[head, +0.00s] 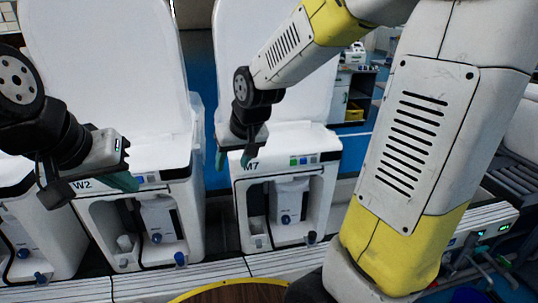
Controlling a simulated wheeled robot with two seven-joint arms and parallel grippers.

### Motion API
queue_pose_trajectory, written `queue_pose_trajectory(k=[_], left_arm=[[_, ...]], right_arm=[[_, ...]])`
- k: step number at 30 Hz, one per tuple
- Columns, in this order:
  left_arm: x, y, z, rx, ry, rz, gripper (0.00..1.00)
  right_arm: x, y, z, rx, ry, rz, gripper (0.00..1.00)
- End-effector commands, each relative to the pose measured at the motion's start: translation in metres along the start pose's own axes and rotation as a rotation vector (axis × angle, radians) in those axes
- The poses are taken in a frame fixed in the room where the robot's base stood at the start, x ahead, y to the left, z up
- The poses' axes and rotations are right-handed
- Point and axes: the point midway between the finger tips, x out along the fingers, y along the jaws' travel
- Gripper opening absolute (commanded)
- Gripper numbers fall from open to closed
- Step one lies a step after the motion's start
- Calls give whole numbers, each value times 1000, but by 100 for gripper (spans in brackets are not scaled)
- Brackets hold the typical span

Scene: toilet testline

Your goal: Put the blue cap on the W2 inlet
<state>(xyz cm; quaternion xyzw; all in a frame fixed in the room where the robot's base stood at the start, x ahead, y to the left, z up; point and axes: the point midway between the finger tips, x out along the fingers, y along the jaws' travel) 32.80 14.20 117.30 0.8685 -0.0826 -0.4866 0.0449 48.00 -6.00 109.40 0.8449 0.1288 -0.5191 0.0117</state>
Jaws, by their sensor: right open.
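The W2 unit (190,218) is a white toilet body with a "W2" label on its front panel and an open front recess. Inside are a white pouch-like part with a blue round piece (156,238) and a small white fitting (125,243). A blue cap (180,259) sits at the recess's lower right edge. I cannot tell which part is the inlet. My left gripper (90,188) is in front of the W2 panel, fingers apart, with nothing visible between them. My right gripper (238,152) is open and empty, near the upper left of the M7 unit.
Another white unit (58,245) is at the left. Raised white lids stand behind. A white conveyor edge (215,272) runs along the front.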

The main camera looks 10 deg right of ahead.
Motion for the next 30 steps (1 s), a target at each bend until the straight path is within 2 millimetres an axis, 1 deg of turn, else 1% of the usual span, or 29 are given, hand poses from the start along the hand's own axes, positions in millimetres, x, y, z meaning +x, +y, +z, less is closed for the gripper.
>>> queue_pose_trajectory(k=[1, 2, 3, 5, 6, 9, 12, 15, 18, 30], left_arm=[[0, 0, 0, 0, 0, 0, 0], [0, 0, 0, 0, 0, 0, 0], [0, 0, 0, 0, 0, 0, 0], [0, 0, 0, 0, 0, 0, 0], [0, 0, 0, 0, 0, 0, 0], [0, 0, 0, 0, 0, 0, 0], [0, 0, 0, 0, 0, 0, 0], [0, 0, 0, 0, 0, 0, 0], [0, 0, 0, 0, 0, 0, 0], [0, 0, 0, 0, 0, 0, 0]], right_arm=[[-27, 10, 7, 25, 23, 3, 51], [-40, 14, 14, 38, 28, 4, 51], [-57, 20, 22, 53, 37, 6, 51], [-80, 26, 37, 75, 49, 9, 51], [-94, 30, 48, 86, 56, 11, 51], [-121, 34, 72, 111, 74, 17, 51], [-139, 36, 92, 125, 85, 22, 51], [-148, 36, 104, 134, 92, 25, 51], [-151, 36, 109, 136, 92, 26, 51], [-152, 36, 109, 136, 92, 26, 51]])
